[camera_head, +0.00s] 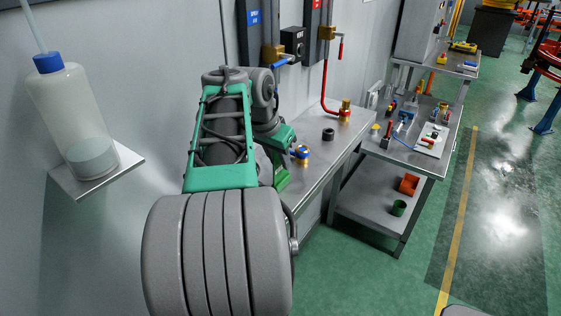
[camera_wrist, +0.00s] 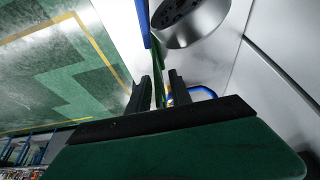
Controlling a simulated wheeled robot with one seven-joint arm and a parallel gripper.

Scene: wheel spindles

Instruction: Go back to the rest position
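My arm, green and grey, reaches out over the metal bench in the head view. My gripper is mostly hidden there behind the arm. In the wrist view the two dark fingers of my gripper (camera_wrist: 160,92) stand apart, with a gap between them and nothing clearly held. A blue and gold fitting (camera_head: 301,154) sits on the bench beside the green end of my arm. A blue-rimmed part (camera_wrist: 203,94) shows just behind the right finger in the wrist view.
A bottle (camera_head: 75,115) stands on a wall shelf at left.

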